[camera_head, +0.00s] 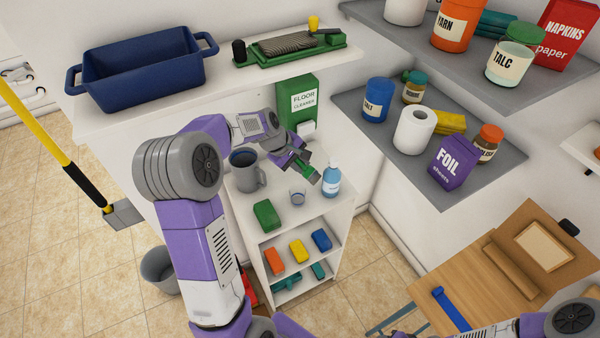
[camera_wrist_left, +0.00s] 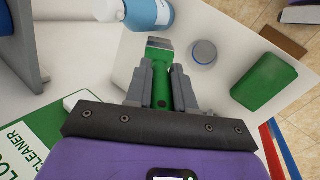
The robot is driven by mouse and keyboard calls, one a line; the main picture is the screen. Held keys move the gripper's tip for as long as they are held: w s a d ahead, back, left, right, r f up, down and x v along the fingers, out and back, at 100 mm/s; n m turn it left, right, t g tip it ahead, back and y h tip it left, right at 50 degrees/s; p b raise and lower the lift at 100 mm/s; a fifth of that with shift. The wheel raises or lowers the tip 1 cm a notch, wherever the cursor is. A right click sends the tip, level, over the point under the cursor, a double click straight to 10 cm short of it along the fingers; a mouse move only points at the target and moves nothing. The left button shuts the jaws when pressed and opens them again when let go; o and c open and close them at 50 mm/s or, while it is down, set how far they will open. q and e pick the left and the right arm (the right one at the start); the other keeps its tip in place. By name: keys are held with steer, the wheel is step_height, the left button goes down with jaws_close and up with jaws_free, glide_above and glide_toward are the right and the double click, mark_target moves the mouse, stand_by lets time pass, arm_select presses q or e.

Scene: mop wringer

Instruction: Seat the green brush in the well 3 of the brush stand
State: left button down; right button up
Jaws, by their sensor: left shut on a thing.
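My left gripper (camera_head: 311,177) is above the top of the small white shelf unit, near a blue bottle. In the left wrist view my left gripper (camera_wrist_left: 160,95) is shut on the green brush (camera_wrist_left: 160,88). The brush's green handle lies between the fingers and its grey end points away from the palm. The brush shows only as a small green patch (camera_head: 308,170) in the head view. I cannot surely identify the brush stand or well 3. A green tray-like piece (camera_head: 262,60) with a dark ridged top and black and yellow knobs sits on the white counter. My right gripper is out of view.
A green floor-cleaner box (camera_head: 303,99) stands behind. A blue tub (camera_head: 143,72) stands on the counter.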

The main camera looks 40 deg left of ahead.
mark_target(304, 175)
arm_select(q)
steer(key=shift+f+b, duration=0.9)
steer(key=shift+f, duration=0.6)
steer(key=shift+f, duration=0.1)
steer(key=shift+f, duration=0.15)
steer(key=c, duration=1)
jaws_free()
steer(key=shift+o, duration=0.2)
